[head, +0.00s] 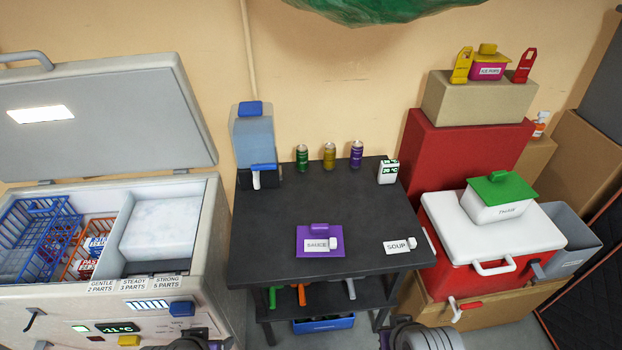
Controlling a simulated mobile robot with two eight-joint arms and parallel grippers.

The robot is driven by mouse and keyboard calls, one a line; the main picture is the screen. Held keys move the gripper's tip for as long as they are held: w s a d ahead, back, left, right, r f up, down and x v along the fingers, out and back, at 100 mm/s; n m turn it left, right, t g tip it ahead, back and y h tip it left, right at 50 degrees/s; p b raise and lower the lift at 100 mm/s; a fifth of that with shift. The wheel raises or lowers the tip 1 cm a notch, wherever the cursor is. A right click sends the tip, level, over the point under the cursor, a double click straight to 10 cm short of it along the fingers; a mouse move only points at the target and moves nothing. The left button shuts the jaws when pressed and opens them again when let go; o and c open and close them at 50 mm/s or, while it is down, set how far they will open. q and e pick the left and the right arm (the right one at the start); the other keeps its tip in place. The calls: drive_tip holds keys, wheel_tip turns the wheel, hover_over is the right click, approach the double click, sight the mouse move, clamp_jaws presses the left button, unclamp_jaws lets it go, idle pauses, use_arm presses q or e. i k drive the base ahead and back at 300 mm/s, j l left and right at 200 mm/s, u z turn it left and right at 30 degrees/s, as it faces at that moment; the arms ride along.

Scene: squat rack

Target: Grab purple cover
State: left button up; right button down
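Only dark rounded parts of my two arms show at the bottom edge, one below the freezer and one below the table's right side. No gripper fingers can be seen, and nothing of mine touches the cover.
A white "SOUP" label (397,247) lies right of the cover. Three cans (329,157), a blue-topped dispenser (253,140) and a thermometer box (388,172) stand farther back. An open freezer (205,235) is left; a red cooler (470,265) is right. The tabletop's middle is clear.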

sight(324, 231)
drive_tip(key=i+l+u, duration=0.15)
drive_tip(key=l+u, duration=0.25)
drive_tip(key=i+l+u, duration=0.1)
drive_tip(key=l+u, duration=0.7)
drive_tip(key=l, duration=0.2)
